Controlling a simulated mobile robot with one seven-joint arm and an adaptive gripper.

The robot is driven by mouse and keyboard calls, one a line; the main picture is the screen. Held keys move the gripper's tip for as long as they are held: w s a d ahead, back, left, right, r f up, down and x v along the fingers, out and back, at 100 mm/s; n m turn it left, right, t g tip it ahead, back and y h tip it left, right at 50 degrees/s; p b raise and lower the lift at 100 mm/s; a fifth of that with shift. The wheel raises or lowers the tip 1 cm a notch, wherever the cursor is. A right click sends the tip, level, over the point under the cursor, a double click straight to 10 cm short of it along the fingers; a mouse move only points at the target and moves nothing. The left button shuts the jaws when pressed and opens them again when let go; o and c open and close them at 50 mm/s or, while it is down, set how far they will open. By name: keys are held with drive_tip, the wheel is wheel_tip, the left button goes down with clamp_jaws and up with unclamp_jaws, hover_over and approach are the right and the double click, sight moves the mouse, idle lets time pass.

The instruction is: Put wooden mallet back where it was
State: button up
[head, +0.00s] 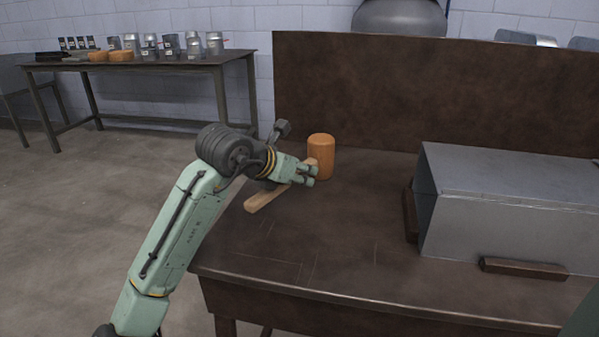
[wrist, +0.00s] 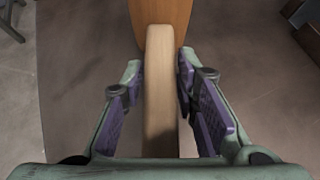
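The wooden mallet lies on the brown workbench, its orange cylindrical head (head: 320,150) standing on end near the backboard and its pale handle (head: 265,197) pointing toward the lower left. In the wrist view the handle (wrist: 160,100) runs up the middle to the orange head (wrist: 160,10). My gripper (head: 311,176) is over the handle, close to the head. In the wrist view my gripper (wrist: 161,66) is open, with one purple-padded finger on each side of the handle. A gap shows on the left; the right fingertip is very near the handle.
A grey sheet-metal duct (head: 510,220) stands on the right of the workbench (head: 340,250), with dark wooden bars (head: 525,268) against it. The backboard (head: 430,95) rises behind the mallet. The front middle of the bench is clear. A far table (head: 140,65) holds several cans and jars.

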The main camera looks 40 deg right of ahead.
drive_tip(key=shift+o, duration=1.2)
